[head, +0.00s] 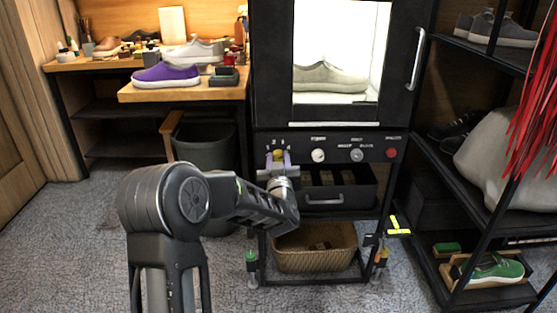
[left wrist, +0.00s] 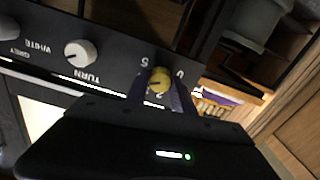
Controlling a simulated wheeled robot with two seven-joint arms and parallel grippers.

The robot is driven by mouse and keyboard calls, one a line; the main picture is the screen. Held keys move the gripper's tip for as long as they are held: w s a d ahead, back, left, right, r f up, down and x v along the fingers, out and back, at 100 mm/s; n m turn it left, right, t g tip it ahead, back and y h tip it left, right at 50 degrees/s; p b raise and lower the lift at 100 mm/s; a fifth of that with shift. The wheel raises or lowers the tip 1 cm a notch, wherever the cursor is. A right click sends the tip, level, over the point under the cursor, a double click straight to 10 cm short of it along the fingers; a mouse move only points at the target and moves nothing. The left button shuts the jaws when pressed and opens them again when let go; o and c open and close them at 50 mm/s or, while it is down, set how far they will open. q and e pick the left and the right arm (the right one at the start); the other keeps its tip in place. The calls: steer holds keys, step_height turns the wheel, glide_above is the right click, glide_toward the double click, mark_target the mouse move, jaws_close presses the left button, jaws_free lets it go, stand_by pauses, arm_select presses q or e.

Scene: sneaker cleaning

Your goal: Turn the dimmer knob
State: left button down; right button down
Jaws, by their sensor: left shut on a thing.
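The dimmer knob (head: 279,155) is a small yellow knob at the left end of the black cabinet's control panel. In the left wrist view the yellow knob (left wrist: 159,80) has a dark pointer line and sits among the printed numbers 5, 2 and 0. My left gripper (head: 278,158) reaches the panel from below, its purple-grey fingers on both sides of the knob. In the left wrist view the left gripper (left wrist: 160,92) is shut on the knob, a finger at each side. My right gripper is not in view.
A white knob (head: 318,155), a grey knob (head: 357,155) and a red button (head: 391,153) sit right of the dimmer. Above is a lit chamber with a pale shoe (head: 330,78). Below is a black drawer (head: 345,195). A dark bin (head: 206,143) stands left; a shoe rack (head: 470,185) stands right.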

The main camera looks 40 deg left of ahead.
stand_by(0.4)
arm_select(q)
steer(key=shift+f+n+b, duration=0.15)
steer(key=shift+n+b, duration=0.85)
steer(key=shift+b, duration=0.15)
steer(key=n+b, duration=0.3)
steer(key=shift+f, duration=0.1)
steer(key=n+b, duration=0.2)
steer(key=n, duration=0.1)
steer(key=shift+b, duration=0.3)
steer(key=shift+n+b, duration=0.3)
steer(key=shift+n, duration=0.2)
steer(key=shift+r, duration=0.2)
steer(key=c, duration=1.1)
jaws_free()
steer(key=shift+o, duration=0.2)
steer(key=shift+s, duration=0.1)
